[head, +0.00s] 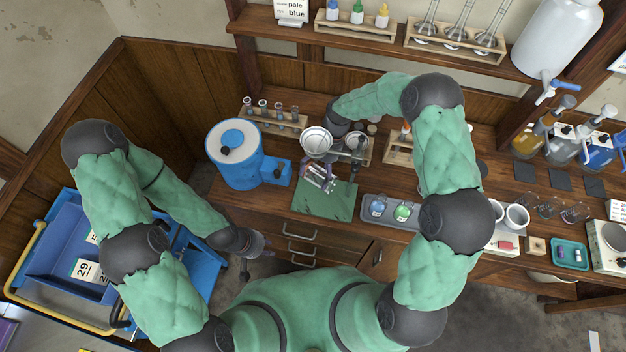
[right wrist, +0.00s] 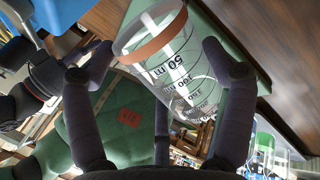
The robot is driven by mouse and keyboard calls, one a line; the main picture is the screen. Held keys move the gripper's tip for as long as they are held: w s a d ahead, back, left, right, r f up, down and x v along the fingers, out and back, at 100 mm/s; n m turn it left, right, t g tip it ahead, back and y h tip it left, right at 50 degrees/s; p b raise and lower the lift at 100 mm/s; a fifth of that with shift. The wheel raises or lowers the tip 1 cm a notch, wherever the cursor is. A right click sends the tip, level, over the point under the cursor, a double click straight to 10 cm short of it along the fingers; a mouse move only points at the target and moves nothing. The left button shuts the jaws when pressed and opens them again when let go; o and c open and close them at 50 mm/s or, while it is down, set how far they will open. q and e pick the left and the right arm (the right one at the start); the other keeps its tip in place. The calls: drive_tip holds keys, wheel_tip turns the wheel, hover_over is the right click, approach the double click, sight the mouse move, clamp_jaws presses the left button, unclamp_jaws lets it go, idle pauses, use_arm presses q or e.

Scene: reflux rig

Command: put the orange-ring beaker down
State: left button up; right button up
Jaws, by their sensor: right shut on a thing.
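The orange-ring beaker (right wrist: 178,62) is clear, with black volume marks and an orange band near its rim. My right gripper (right wrist: 160,75) has a finger on each side of it in the right wrist view and is shut on it. In the head view the beaker (head: 320,177) shows small between the dark fingers of my right gripper (head: 318,174), over the green mat (head: 325,208). I cannot tell whether it touches the mat. My left gripper (head: 256,245) is away to the left, by the drawers; its jaws are too small to judge.
A blue machine with a white top (head: 238,148) stands left of the mat. A grey tray (head: 372,211) with small flasks lies right of it. A test-tube rack (head: 275,121) and a metal apparatus with round pans (head: 316,141) stand behind. The mat's front part is clear.

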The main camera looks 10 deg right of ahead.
drive_tip(key=shift+s+a+f, duration=0.25)
drive_tip(key=shift+s+a, duration=0.25)
drive_tip(key=shift+s+a+f, duration=0.25)
drive_tip(key=shift+s+a, duration=0.2)
drive_tip(key=shift+w+f, duration=0.1)
drive_tip(key=shift+w, duration=0.05)
drive_tip(key=o, duration=1)
drive_tip(key=shift+f, duration=0.15)
drive_tip(key=shift+o, duration=0.2)
drive_tip(key=v, duration=1.2)
drive_tip(key=shift+r, duration=0.25)
